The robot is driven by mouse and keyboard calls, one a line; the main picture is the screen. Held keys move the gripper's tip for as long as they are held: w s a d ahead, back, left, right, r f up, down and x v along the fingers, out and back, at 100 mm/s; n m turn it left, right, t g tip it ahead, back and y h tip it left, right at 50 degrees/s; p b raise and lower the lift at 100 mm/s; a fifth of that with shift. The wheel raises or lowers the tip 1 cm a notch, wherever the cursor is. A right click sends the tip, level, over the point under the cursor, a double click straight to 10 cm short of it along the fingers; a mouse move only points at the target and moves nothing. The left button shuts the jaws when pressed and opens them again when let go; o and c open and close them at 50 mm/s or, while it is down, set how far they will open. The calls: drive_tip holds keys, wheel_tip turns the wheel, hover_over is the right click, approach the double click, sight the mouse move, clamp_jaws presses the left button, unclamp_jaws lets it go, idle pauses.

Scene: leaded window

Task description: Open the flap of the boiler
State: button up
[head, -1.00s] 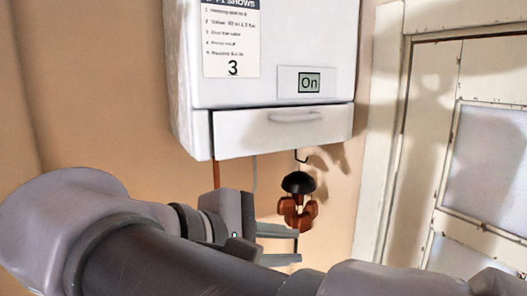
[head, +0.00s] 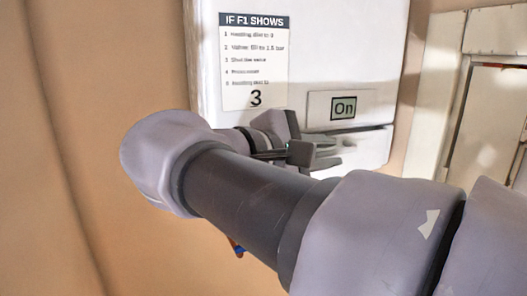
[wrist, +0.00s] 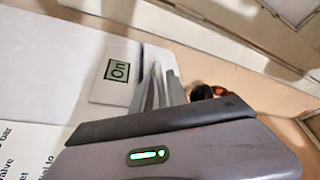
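The white boiler (head: 300,60) hangs on the wall in the head view, with a label and a small display reading "On" (head: 345,108). Its flap (head: 372,150) is the panel below the display; its top seam shows at the right and it looks closed. My gripper (head: 332,153) is in front of the flap and hides most of it, including the handle. Its fingers look a little apart; I see nothing held between them. The wrist view shows the fingers (wrist: 160,85) beside the display (wrist: 118,70), over the boiler's lower edge. Contact with the handle cannot be told.
A printed label (head: 254,62) is on the boiler front. A pale framed door or window (head: 490,110) stands to the right. Orange-brown parts under the boiler are mostly hidden by my arm. Bare wall (head: 90,120) lies to the left.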

sight(332, 153)
drive_tip(key=x, duration=0.3)
drive_tip(key=shift+w+d, duration=0.15)
clamp_jaws()
idle(1.3)
